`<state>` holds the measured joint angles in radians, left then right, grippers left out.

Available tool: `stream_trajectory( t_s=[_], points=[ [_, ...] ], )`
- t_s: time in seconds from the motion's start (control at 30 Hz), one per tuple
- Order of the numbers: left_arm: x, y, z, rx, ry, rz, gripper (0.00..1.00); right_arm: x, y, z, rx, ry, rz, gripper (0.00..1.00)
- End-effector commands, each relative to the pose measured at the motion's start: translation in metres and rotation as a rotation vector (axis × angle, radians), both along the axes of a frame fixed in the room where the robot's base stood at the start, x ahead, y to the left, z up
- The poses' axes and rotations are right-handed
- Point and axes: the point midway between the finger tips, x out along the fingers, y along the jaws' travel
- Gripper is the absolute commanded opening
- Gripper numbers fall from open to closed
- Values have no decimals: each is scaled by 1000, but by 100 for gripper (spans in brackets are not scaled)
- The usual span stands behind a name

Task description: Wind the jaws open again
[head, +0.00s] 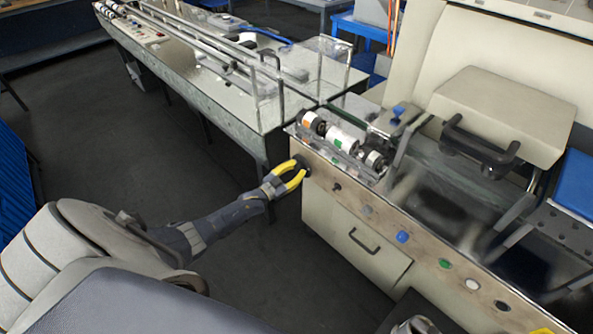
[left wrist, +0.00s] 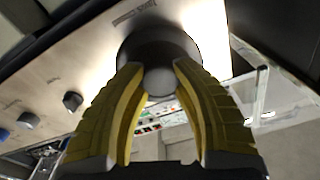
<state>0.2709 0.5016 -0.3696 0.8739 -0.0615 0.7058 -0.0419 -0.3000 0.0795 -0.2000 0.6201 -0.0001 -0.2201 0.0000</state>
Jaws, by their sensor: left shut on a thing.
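My left gripper (head: 298,176) has yellow fingers and reaches the left end of the wrapper's front panel (head: 440,235). It is shut on a round black knob (left wrist: 160,52), which fills the space between the fingertips in the left wrist view. In the head view the same knob (head: 304,163) is partly covered by the fingers. I cannot make out the jaws themselves clearly. White and dark rollers (head: 342,139) sit on top of the machine just behind the knob. My right gripper is not clearly in view.
Along the panel to the right sit a small dark knob (head: 336,187), a blue button (head: 403,237) and a green button (head: 444,263). A drawer handle (head: 364,241) sticks out below. A long conveyor table (head: 215,95) stands behind. Dark floor (head: 110,150) is clear on the left.

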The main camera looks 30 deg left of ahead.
Motion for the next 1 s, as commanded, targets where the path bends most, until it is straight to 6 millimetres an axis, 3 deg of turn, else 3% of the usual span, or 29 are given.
stream_trajectory(
  t_s=[0.07,1.0],
  points=[
    [0,6,0,-66,20,9,0,0,0,0,0,0,0,0],
    [-2,0,-3,-884,220,5,0,0,0,0,0,0,0,0]
  ],
)
